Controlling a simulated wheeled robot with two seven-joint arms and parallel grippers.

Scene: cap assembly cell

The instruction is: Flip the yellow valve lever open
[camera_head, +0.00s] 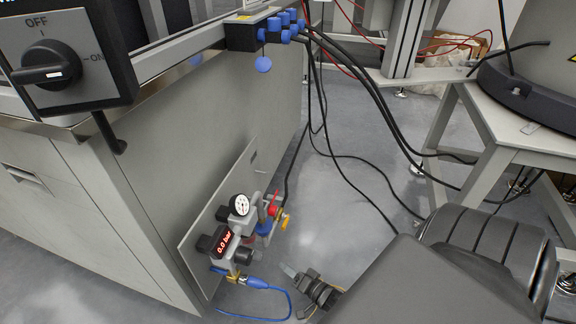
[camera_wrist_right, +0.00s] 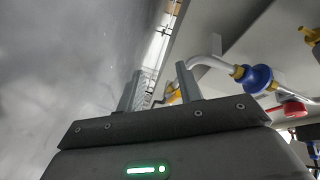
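The yellow valve lever (camera_head: 284,221) sticks out from the right side of the valve assembly (camera_head: 240,232) low on the cabinet's side panel. My right gripper (camera_head: 290,270) is below and to the right of it, apart from it in the head view. In the right wrist view my right gripper (camera_wrist_right: 159,72) has its two fingers apart, with nothing held between them. A yellow part (camera_wrist_right: 173,97) shows beyond the fingers, close to the right one; I take it for the lever, partly hidden. My left gripper is not in view.
A red handle (camera_head: 274,207) and a round gauge (camera_head: 239,205) sit close by. The display (camera_head: 223,242) reads 0.0 bar. A blue hose (camera_head: 262,286) runs on the floor below. Black cables (camera_head: 350,160) hang to the right. Open floor (camera_head: 345,215) lies beside the panel.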

